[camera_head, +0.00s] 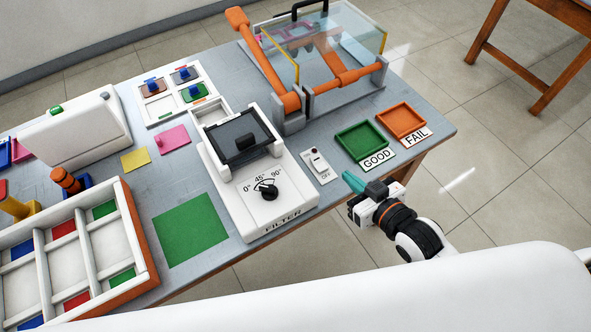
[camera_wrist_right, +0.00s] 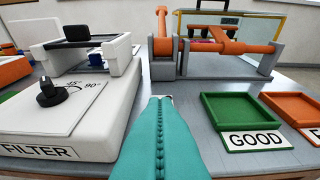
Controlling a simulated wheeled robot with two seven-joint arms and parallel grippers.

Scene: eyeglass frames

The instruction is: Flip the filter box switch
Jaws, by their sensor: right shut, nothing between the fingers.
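The filter box (camera_head: 225,178) is white, with a black dial (camera_head: 267,191) marked 0°, 45° and 90° and a dark panel on top. In the wrist view the box (camera_wrist_right: 90,125) fills the left side. A small white switch (camera_head: 317,163) on a plate with an "OFF" label sits on the table just right of the box. My right gripper (camera_head: 349,180) is shut and empty, its teal fingers beside the switch on its near right, apart from it. In the wrist view the closed fingers (camera_wrist_right: 162,105) hide most of the switch. My left gripper is out of view.
A green GOOD tray (camera_head: 363,138) and an orange FAIL tray (camera_head: 402,120) lie right of the switch. An orange clamp fixture (camera_head: 340,80) with a clear cover stands behind. A divided bin (camera_head: 140,232) and a green mat (camera_head: 193,229) are at left.

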